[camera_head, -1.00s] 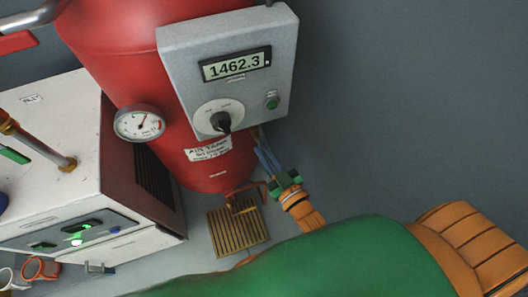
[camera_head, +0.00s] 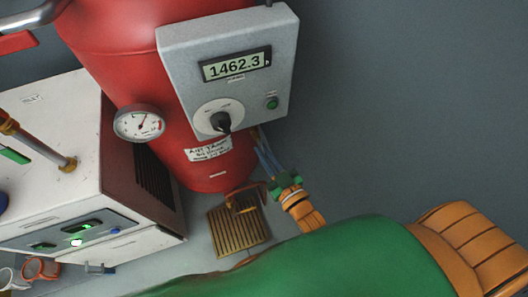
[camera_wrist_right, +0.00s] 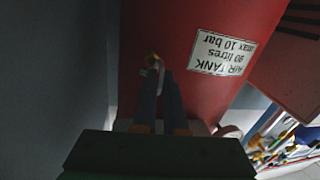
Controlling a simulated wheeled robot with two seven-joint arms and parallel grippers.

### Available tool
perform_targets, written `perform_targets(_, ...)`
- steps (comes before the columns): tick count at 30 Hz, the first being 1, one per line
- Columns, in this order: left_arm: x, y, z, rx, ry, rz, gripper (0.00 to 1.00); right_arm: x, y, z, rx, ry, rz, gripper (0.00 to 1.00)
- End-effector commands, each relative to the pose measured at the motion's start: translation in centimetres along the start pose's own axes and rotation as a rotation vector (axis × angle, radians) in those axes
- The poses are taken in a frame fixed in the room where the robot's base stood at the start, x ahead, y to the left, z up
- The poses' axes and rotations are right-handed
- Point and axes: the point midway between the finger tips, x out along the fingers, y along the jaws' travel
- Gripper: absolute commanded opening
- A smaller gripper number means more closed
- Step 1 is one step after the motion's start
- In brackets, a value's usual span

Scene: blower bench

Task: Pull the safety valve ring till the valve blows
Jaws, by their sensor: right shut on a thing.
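The red air tank (camera_head: 110,60) stands behind the grey control box, which hides part of its right side. In the right wrist view, a small brass fitting (camera_wrist_right: 152,61) shows on the tank (camera_wrist_right: 200,20). I take it for the safety valve; its ring cannot be made out. My right gripper (camera_head: 259,139) reaches up to the tank's lower right side, just below the control box. Its blue fingers (camera_wrist_right: 160,76) are shut at the brass fitting, on what seems to be the ring. My left gripper is not in view.
The control box (camera_head: 180,55) reads 1462.3 and has a black knob. A dial gauge (camera_head: 139,123) is on the tank. A white machine (camera_head: 60,150) stands at left. A slatted grate (camera_head: 238,230) lies below the tank. The grey wall at right is clear.

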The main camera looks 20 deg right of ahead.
Motion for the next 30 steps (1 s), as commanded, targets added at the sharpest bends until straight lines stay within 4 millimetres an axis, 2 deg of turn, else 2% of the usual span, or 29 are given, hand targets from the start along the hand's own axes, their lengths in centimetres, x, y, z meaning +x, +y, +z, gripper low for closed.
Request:
perform_targets(8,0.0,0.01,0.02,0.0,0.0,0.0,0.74,-0.02,-0.01,0.05,-0.001,-0.002,-0.001,0.0)
perform_targets(12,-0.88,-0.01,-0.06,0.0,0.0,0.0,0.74,-0.7,-0.11,-0.23,-0.001,-0.003,-0.001,0.0)
perform_targets(18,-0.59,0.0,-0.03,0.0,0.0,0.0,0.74,-0.72,-0.13,0.04,-0.001,-0.001,0.0,0.0)
perform_targets(19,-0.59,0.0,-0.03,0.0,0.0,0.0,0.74,-0.72,-0.13,0.05,-0.001,-0.001,-0.001,0.14)
perform_targets(21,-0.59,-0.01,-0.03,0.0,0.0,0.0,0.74,-0.72,-0.14,0.04,-0.001,-0.001,-0.001,0.33)
perform_targets(22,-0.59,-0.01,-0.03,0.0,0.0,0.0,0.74,-0.72,-0.13,0.04,-0.001,-0.001,0.0,0.39)
perform_targets(30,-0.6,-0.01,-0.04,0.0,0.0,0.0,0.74,-0.77,-0.13,0.02,0.0,-0.001,0.0,0.39)
